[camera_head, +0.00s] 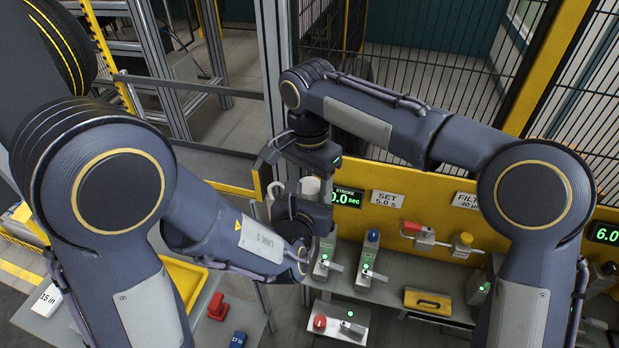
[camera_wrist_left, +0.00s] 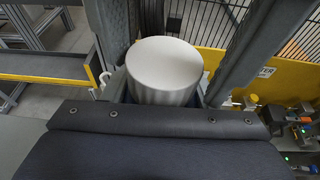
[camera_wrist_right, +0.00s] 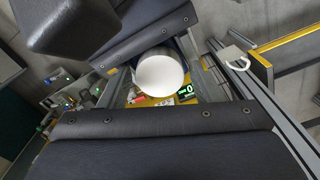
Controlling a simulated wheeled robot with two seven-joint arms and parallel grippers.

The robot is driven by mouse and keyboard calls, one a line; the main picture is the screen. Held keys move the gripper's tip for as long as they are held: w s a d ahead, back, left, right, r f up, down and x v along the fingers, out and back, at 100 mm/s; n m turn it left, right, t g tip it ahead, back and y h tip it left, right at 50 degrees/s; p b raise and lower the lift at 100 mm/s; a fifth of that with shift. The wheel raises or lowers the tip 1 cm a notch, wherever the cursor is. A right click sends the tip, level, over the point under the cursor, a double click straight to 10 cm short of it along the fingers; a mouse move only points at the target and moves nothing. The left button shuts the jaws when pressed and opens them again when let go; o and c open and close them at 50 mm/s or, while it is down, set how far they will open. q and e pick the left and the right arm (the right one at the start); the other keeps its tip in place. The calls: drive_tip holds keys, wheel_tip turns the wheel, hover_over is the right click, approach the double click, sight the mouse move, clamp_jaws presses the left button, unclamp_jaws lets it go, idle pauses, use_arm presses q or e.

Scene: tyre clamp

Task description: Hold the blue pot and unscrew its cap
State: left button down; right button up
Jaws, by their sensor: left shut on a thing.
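A round off-white cap (camera_wrist_left: 165,68) fills the middle of the left wrist view and also shows in the right wrist view (camera_wrist_right: 160,74). In the head view it is a small pale patch (camera_head: 310,186) between my two grippers. The blue pot under it is almost wholly hidden by the cap and jaws. My left gripper (camera_head: 308,205) comes from below and is shut on the pot. My right gripper (camera_head: 322,170) is above, pointing down at the cap. Its fingers stand apart on both sides of the cap, with gaps showing in the right wrist view.
Behind is a yellow panel with a green timer display (camera_head: 346,198). To the right is a bench with a red-handled valve (camera_head: 416,229), switches and a yellow handle block (camera_head: 427,302). A red part (camera_head: 218,307) lies at lower left.

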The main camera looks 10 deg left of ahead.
drive_tip(key=c, duration=0.8)
drive_tip(key=n, duration=0.5)
drive_tip(key=shift+n, duration=0.3)
drive_tip(key=n, duration=0.4)
drive_tip(key=o, duration=1.1)
drive_tip(key=shift+c, duration=0.2)
drive_tip(key=shift+r, duration=0.1)
